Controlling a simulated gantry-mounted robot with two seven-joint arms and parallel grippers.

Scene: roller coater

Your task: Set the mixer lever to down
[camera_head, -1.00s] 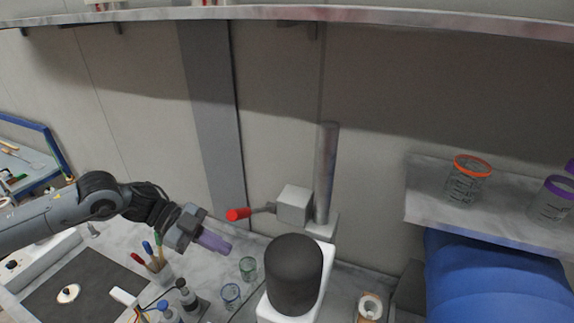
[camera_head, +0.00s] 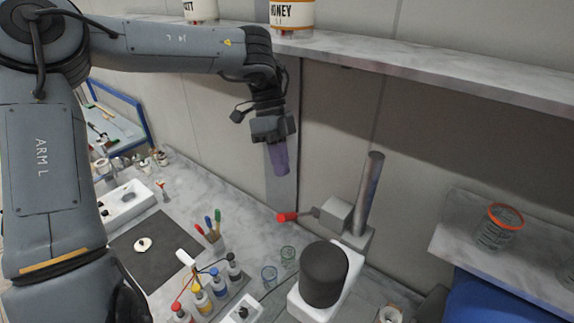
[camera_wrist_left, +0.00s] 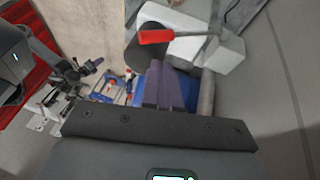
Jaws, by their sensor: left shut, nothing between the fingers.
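The mixer lever has a red handle (camera_head: 287,217) on a dark arm that sticks out to the left of a pale grey box (camera_head: 335,214), roughly level. The box sits beside a metal post (camera_head: 369,190), behind a dark cylinder (camera_head: 324,273) on a white base. My left gripper (camera_head: 281,172) is shut and empty, its purple fingers pointing down above the red handle and apart from it. In the left wrist view the red handle (camera_wrist_left: 157,36) lies just beyond the purple fingertips (camera_wrist_left: 160,68).
A marble shelf (camera_head: 420,65) with a honey jar (camera_head: 292,14) runs above. An orange-rimmed jar (camera_head: 499,228) stands on the right shelf.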

